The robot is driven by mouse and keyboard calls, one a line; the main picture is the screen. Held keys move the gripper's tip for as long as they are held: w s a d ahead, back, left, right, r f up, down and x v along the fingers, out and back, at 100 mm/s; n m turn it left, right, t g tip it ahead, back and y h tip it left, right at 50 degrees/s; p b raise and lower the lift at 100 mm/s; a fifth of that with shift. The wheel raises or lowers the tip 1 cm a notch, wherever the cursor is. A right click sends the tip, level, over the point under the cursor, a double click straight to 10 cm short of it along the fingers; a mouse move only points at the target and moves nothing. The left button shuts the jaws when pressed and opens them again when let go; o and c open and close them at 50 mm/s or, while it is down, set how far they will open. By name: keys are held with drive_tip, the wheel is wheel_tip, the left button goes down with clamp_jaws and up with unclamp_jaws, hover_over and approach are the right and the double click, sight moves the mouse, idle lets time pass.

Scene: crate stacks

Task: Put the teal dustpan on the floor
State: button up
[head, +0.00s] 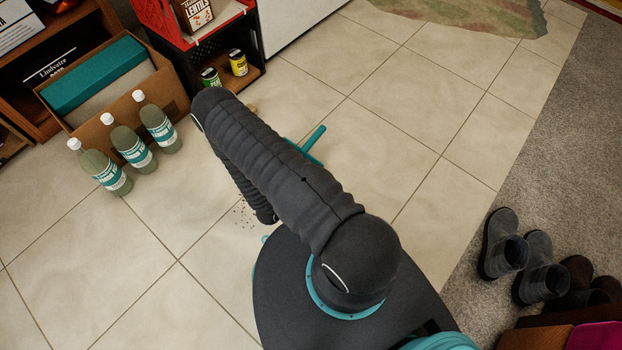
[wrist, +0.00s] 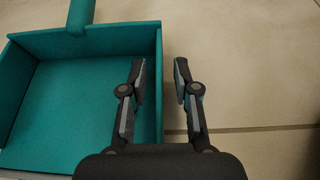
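The teal dustpan (wrist: 75,100) fills the left of the wrist view, with its handle at the top and floor tiles beyond it. Gaps show between the fingers and the wall, and nothing is gripped. I cannot tell whether the pan rests flat on the floor (head: 440,110).
Three bottles (head: 128,148) stand by a cardboard box (head: 165,90) at the left. A red and black crate stack (head: 215,42) with cans stands behind my arm. Dark crumbs (head: 243,213) lie on the tiles. Boots (head: 503,245) stand on the grey carpet at right. Open tiles lie right of the arm.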

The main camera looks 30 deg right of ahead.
drive_tip(key=shift+r, duration=0.1)
drive_tip(key=shift+r, duration=0.2)
drive_tip(key=shift+s+a, duration=0.1)
drive_tip(key=shift+a, duration=0.2)
drive_tip(key=p+v, duration=0.1)
drive_tip(key=v, duration=1)
drive_tip(key=shift+a+r, duration=0.1)
drive_tip(key=w+r+m+g+y, duration=0.25)
drive_tip(key=r+m, duration=0.35)
drive_tip(key=r, duration=0.8)
drive_tip(key=w+r+m+g+y, duration=0.1)
drive_tip(key=w+r+m+g, duration=0.35)
drive_tip(key=r, duration=1.05)
drive_tip(key=s+r+m+t+y, duration=0.2)
drive_tip(key=s+r, duration=0.3)
drive_tip(key=r, duration=0.3)
drive_tip(key=s+a+r+m+t+y, duration=0.1)
drive_tip(key=s+r+m+t+y, duration=0.2)
drive_tip(key=r, duration=0.6)
drive_tip(key=s+a+r+m+t+y, duration=0.1)
drive_tip(key=s+r+m+y, duration=0.3)
drive_tip(key=s+r, duration=0.5)
drive_tip(key=shift+a+r+m+t, duration=0.2)
drive_tip(key=shift+m+t, duration=0.7)
drive_tip(key=shift+m, duration=0.35)
